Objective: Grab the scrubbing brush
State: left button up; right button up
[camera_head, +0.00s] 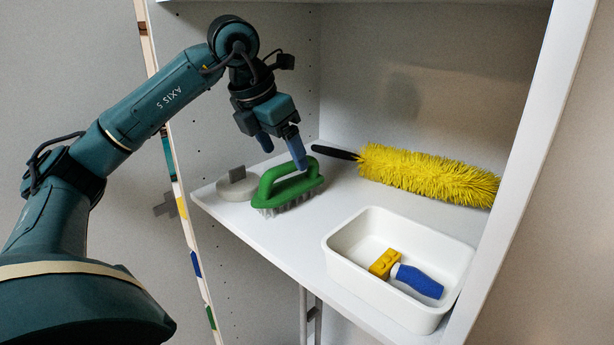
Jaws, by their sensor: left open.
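The green scrubbing brush (288,190) stands on the white shelf, bristles down, with its arched handle on top. My left gripper (283,157) hangs above and beside the brush handle. It is open, with its blue-tipped fingers pointing down. One fingertip is close to the top of the handle; I cannot tell whether it touches. My right gripper is not in view.
A grey round object with an upright tab (238,184) sits just left of the brush. A yellow fluffy duster (430,174) lies behind to the right. A white bin (345,262) holds a yellow block and a blue item. Hutch side walls bound the shelf.

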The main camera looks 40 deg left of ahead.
aim_at(285, 165)
pick_arm(q)
jog(key=shift+w+f, duration=0.25)
jog(key=shift+f, duration=0.85)
jog(key=x, duration=0.5)
jog(key=shift+a, duration=0.25)
jog(key=shift+c, duration=0.4)
jog(key=shift+r, duration=0.1)
jog(key=c, duration=1.1)
